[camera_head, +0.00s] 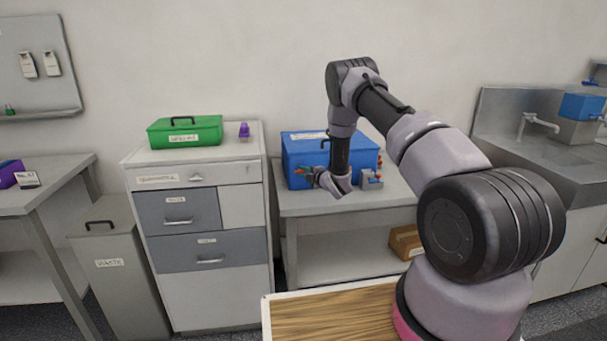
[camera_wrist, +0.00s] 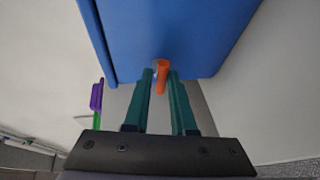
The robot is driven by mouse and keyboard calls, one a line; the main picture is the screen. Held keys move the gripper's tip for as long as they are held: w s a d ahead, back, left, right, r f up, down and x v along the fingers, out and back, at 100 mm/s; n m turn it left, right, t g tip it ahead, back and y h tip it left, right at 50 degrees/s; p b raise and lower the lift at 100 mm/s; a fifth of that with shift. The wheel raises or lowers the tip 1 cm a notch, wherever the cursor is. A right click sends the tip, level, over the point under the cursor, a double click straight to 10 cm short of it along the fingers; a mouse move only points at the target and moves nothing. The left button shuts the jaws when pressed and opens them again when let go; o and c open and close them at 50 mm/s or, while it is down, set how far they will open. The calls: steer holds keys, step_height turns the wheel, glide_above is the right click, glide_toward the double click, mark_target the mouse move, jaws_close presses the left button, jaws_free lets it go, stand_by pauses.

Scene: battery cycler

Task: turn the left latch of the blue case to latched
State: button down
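The blue case (camera_head: 304,152) stands on a grey bench in the head view, partly hidden behind my arm. Its blue front fills the upper middle of the wrist view (camera_wrist: 175,35). The left latch is an orange lever (camera_wrist: 162,76) on the case front, pointing towards my gripper's palm. My gripper (camera_wrist: 161,74) has teal fingers, one on each side of the lever, with the tips close to the case front. The fingers are apart; I cannot tell whether either touches the lever. In the head view my gripper (camera_head: 306,171) is at the left part of the case front.
A small grey fixture with red parts (camera_head: 372,181) stands at the case's right front. To the left, a green case (camera_head: 185,132) and a purple item (camera_head: 244,130) sit on a drawer cabinet (camera_head: 205,211). A brown box (camera_head: 404,241) lies on the bench's lower shelf.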

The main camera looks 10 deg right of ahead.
steer(key=shift+s+d+f+m, duration=0.1)
steer(key=shift+d+f+m, duration=0.05)
steer(key=shift+f+m, duration=0.15)
steer(key=m, duration=0.1)
steer(key=m+t+y, duration=0.1)
steer(key=m, duration=0.2)
steer(key=shift+f+m+t+y, duration=0.25)
steer(key=shift+m+t+y, duration=0.05)
steer(key=shift+m+t, duration=0.1)
steer(key=shift+s+f+m+t, duration=0.15)
steer(key=shift+m+t, duration=0.45)
steer(key=shift+m, duration=0.7)
steer(key=shift+a, duration=0.2)
steer(key=c, duration=0.9)
jaws_free()
steer(key=shift+o, duration=0.2)
steer(key=shift+d, duration=0.1)
